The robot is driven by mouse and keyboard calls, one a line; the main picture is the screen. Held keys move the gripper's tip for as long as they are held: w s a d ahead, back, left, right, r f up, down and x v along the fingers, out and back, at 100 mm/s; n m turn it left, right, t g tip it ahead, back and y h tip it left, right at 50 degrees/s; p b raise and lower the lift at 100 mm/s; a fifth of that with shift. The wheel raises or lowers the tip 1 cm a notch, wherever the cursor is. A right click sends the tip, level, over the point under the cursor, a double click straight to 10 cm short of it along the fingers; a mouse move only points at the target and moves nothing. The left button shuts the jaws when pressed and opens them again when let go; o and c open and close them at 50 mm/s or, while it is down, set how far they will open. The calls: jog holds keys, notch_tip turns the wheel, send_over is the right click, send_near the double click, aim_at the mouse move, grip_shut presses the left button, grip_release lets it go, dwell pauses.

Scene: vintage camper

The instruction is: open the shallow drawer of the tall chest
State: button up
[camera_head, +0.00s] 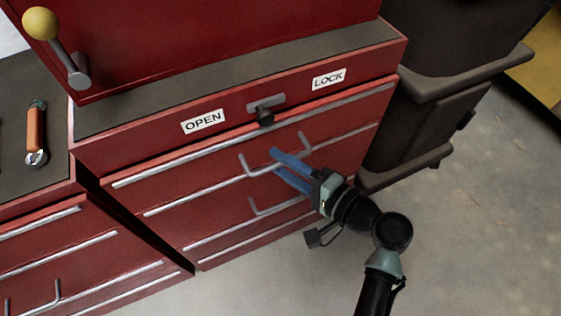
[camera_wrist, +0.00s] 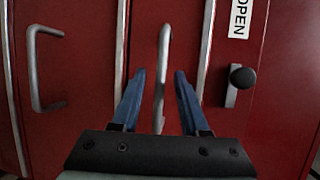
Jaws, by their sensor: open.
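The tall chest (camera_head: 330,140) is red metal with a row of drawers, and it stands in the middle of the head view. Its shallow drawer (camera_head: 200,172), the upper one below the lock strip, looks closed. The shallow drawer's grey bar handle (camera_head: 247,166) also shows upright in the wrist view (camera_wrist: 164,50). My gripper (camera_head: 277,162) is in front of this handle with its blue fingers apart. In the wrist view my gripper (camera_wrist: 160,74) has one finger on each side of the handle, with gaps visible on both sides. Contact is not visible.
A second handle (camera_head: 255,208) sits on the drawer below. A black lock knob (camera_head: 265,117) is above, between OPEN and LOCK labels. A lower red cabinet with an orange-handled tool (camera_head: 36,130) is at left. A dark bin (camera_head: 430,90) stands right; floor is free in front.

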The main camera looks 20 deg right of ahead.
jog(key=shift+w+a, duration=0.2)
jog(key=shift+w, duration=0.15)
grip_shut()
dwell(1.2)
